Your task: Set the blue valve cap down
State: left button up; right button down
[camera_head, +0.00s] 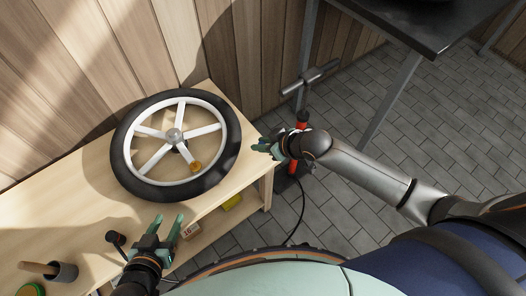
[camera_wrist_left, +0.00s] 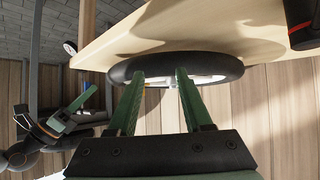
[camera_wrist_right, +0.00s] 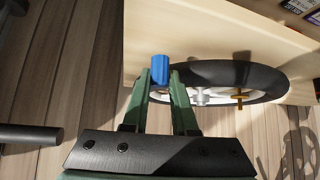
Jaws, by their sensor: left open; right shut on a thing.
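The blue valve cap (camera_wrist_right: 160,70) is held between the fingertips of my right gripper (camera_wrist_right: 159,80) in the right wrist view. In the head view my right gripper (camera_head: 264,147) is at the bench's right end, beside the wheel, and the cap cannot be made out there. The black-tyred wheel (camera_head: 230,150) with white spokes lies flat on the wooden bench (camera_head: 90,195). My left gripper (camera_head: 170,228) is open and empty, near the bench's front edge, in front of the wheel. My right gripper also shows in the left wrist view (camera_wrist_left: 78,103).
A small brass-coloured part (camera_head: 195,166) lies at the wheel's near rim. Boxes (camera_head: 190,230) sit on the lower shelf. A red floor pump (camera_head: 293,165) stands beyond the bench's right end.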

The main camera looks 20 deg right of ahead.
aim_at(263, 155)
jog(key=shift+w+d+f, duration=0.25)
jog(key=shift+w+f, duration=0.1)
jog(key=shift+f, duration=0.25)
pick_arm(q)
jog(key=w+r+m+t+h+b, duration=0.1)
jog(key=w+r+t, duration=0.4)
jog(key=r, duration=0.6)
jog(key=shift+w+d+r+b, duration=0.15)
jog(key=shift+w+b, duration=0.15)
jog(key=shift+b, duration=0.05)
pick_arm(e)
notch_tip(263, 155, down, 3)
jog(key=shift+w+d+f, duration=0.1)
jog(key=shift+w+f, duration=0.05)
jog(key=shift+f, duration=0.05)
pick_arm(q)
jog(key=shift+r, duration=0.1)
pick_arm(e)
jog(key=shift+f, duration=0.1)
jog(key=c, duration=0.7)
grip_release()
pick_arm(q)
jog(key=shift+r, duration=0.15)
